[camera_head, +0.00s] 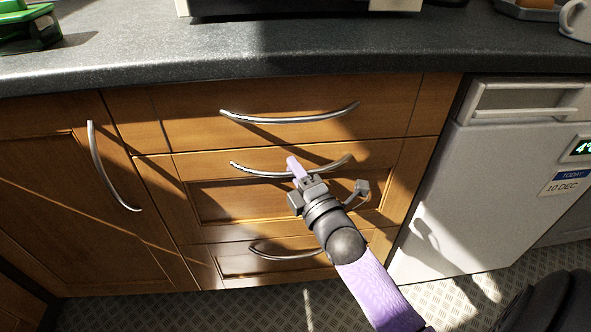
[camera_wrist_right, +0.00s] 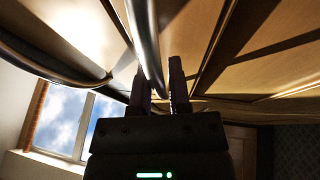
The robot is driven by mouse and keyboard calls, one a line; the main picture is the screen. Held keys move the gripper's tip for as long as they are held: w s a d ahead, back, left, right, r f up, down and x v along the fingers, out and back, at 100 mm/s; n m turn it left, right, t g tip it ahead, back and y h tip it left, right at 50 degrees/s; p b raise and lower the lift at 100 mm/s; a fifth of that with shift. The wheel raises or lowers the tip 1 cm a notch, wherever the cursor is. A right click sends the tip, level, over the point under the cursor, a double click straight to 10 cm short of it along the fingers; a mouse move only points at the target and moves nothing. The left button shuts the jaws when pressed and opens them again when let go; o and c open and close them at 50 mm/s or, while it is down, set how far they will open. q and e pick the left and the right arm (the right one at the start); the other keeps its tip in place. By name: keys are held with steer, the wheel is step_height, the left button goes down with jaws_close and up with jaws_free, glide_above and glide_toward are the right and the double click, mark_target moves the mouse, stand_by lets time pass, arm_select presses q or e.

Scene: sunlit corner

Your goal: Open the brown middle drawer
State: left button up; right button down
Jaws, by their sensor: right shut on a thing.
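The brown middle drawer (camera_head: 240,200) is the middle one of three wooden fronts in the head view. It looks flush with the fronts above and below. Its curved silver handle (camera_head: 252,171) also shows as a metal bar in the right wrist view (camera_wrist_right: 146,35). My right gripper (camera_head: 308,171) is at this handle, right of its middle, and hides part of it. In the right wrist view its two fingers (camera_wrist_right: 160,88) stand on either side of the bar, shut on it. My left gripper is not in view.
The top drawer handle (camera_head: 290,117) is just above, and the bottom drawer handle (camera_head: 285,254) is below. A cupboard door with a handle (camera_head: 105,170) is at left, a white appliance (camera_head: 450,200) at right. The grey countertop (camera_head: 300,50) overhangs. Patterned floor (camera_head: 180,315) lies in front.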

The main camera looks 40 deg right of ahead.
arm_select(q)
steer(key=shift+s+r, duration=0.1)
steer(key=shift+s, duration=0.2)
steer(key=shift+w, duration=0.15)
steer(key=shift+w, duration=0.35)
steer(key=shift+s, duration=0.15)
